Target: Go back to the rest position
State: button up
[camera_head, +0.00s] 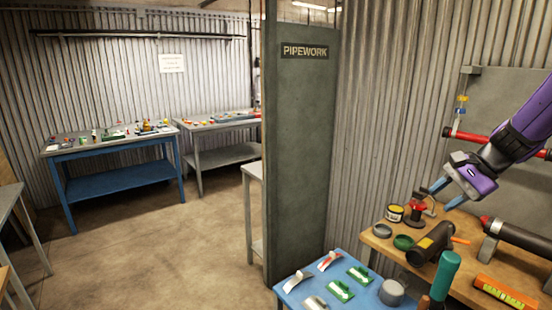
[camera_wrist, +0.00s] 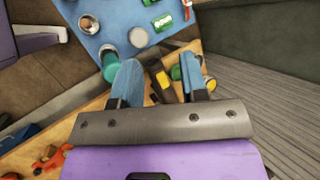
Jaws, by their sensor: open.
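My gripper (camera_head: 447,194) is at the right of the head view, at the end of my purple arm, above the wooden workbench (camera_head: 462,287). Its two blue fingers are apart with nothing held between them. In the wrist view my gripper (camera_wrist: 158,84) points down over the bench, and a dark fitting with a yellow label (camera_wrist: 161,79) shows beyond and below the gap. In the head view a red and black valve (camera_head: 417,210) stands close by the fingers; I cannot tell whether they touch it.
On the bench are a dark fitting (camera_head: 430,243), a teal cylinder (camera_head: 446,274), an orange level (camera_head: 505,294) and a red-ended pipe (camera_head: 518,236). A blue table (camera_head: 318,275) adjoins it. A PIPEWORK partition (camera_head: 302,150) stands left. Open floor (camera_head: 170,235) lies beyond.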

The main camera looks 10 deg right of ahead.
jog(key=s+a+r+n+h, duration=0.2)
jog(key=s+a+r+n, duration=0.1)
jog(key=s, duration=0.3)
jog(key=s+a+r+n+t+h, duration=0.1)
jog(key=s+a+r+n+h, duration=0.1)
jog(key=s+a+n, duration=0.4)
jog(key=s+a+r+n+h, duration=0.2)
jog(key=s+a+r+n, duration=0.2)
jog(key=s, duration=0.4)
jog(key=shift+s+a+r+t, duration=0.25)
jog(key=shift+a+r+t, duration=0.05)
jog(key=shift+r, duration=0.05)
dwell(1.0)
